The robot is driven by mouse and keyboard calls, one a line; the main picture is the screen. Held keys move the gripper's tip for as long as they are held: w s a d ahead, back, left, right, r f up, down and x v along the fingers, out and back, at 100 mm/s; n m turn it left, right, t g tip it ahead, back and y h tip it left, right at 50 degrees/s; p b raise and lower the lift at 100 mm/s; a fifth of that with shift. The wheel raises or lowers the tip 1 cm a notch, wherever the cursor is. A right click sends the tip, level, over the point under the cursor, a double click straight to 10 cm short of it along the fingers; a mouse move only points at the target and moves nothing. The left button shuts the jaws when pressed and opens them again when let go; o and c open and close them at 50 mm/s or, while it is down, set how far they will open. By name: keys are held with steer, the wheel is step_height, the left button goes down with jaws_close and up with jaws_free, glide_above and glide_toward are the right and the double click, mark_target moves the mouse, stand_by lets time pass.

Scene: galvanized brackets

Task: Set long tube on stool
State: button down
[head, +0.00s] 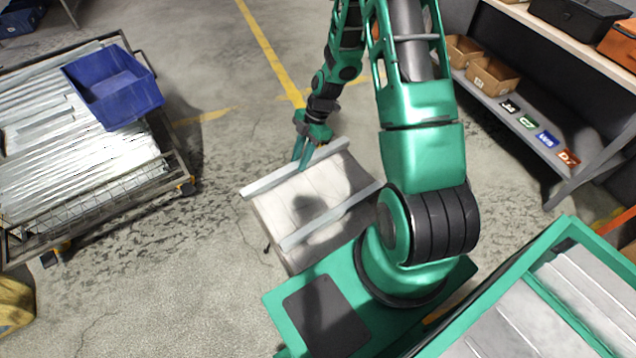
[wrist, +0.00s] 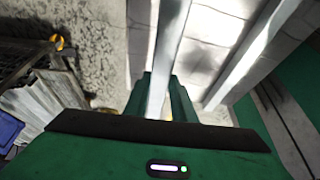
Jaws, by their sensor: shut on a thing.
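The stool (head: 307,204) has a pale, worn square seat, in the middle of the head view. My gripper (head: 302,164) points down at the seat's far edge. It is shut on a long grey metal tube (head: 268,182), which lies along that edge with its left end past the seat corner. I cannot tell whether this tube touches the seat. In the wrist view the held tube (wrist: 168,45) runs between the two green fingers. A second similar tube (head: 330,216) lies across the near part of the seat, roughly parallel, and shows in the wrist view (wrist: 252,55).
A wire-sided cart (head: 110,195) with metal lengths and a blue bin (head: 112,88) stands at left. A shelf unit (head: 560,150) with cardboard boxes (head: 492,77) is at right. A green-framed surface with grey panels (head: 500,335) is near right. Floor beyond the stool is clear.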

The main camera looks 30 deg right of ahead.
steer(key=s+d+f, duration=0.2)
steer(key=s, duration=0.1)
steer(key=s+f, duration=0.1)
steer(key=s, duration=0.1)
steer(key=shift+s+d+f, duration=0.2)
steer(key=shift+d+f, duration=0.2)
steer(key=shift+f, duration=1.95)
steer(key=c, duration=1.5)
jaws_free()
